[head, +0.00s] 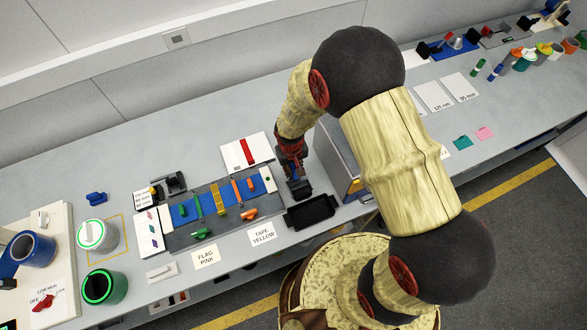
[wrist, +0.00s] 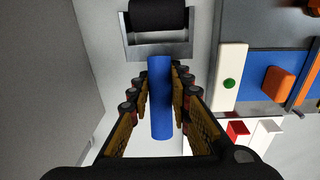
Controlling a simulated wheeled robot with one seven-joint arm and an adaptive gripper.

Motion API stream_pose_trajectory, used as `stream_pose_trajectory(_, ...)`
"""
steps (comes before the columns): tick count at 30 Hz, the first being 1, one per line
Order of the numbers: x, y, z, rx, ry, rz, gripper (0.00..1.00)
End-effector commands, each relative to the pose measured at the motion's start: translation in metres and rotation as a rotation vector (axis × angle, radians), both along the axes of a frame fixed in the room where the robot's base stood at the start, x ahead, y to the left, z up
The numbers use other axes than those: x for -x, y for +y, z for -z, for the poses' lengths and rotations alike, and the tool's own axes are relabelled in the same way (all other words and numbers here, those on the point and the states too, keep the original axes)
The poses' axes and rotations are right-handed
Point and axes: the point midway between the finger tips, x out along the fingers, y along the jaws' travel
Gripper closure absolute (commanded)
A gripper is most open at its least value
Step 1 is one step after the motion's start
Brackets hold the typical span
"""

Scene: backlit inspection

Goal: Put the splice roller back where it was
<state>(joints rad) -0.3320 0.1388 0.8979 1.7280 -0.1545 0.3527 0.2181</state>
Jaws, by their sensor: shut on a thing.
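The splice roller has a blue handle (wrist: 160,97), a grey metal frame and a black roller (wrist: 158,14) in the wrist view. My gripper (wrist: 160,100) has its fingers on either side of the blue handle and is shut on it. In the head view my gripper (head: 292,165) points down near the middle of the bench, with the dark roller end (head: 299,188) below it. This is just behind a black tray (head: 322,213). I cannot tell whether the roller touches the bench.
Left of my gripper is a grey board (head: 178,241) with blue panels and coloured tools. A grey box (head: 338,152) stands close on the right, partly hidden by my arm. Cards reading "TAPE YELLOW" (head: 262,234) and "FLAG PINK" (head: 206,257) lie in front.

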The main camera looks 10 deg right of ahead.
Motion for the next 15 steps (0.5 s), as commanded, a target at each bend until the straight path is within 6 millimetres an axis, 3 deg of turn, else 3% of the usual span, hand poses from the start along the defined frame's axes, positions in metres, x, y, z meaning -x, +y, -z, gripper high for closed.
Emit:
stream_pose_trajectory(1, -0.0001, 0.0001, 0.0028, 0.000, 0.000, 0.000, 1.00)
stream_pose_trajectory(2, 0.0003, 0.0000, 0.0031, 0.000, 0.001, 0.000, 0.80)
stream_pose_trajectory(11, 0.0002, -0.0001, 0.0020, 0.000, 0.001, 0.000, 0.63)
stream_pose_trajectory(15, 0.0002, -0.0001, 0.0019, 0.000, 0.000, 0.000, 0.62)
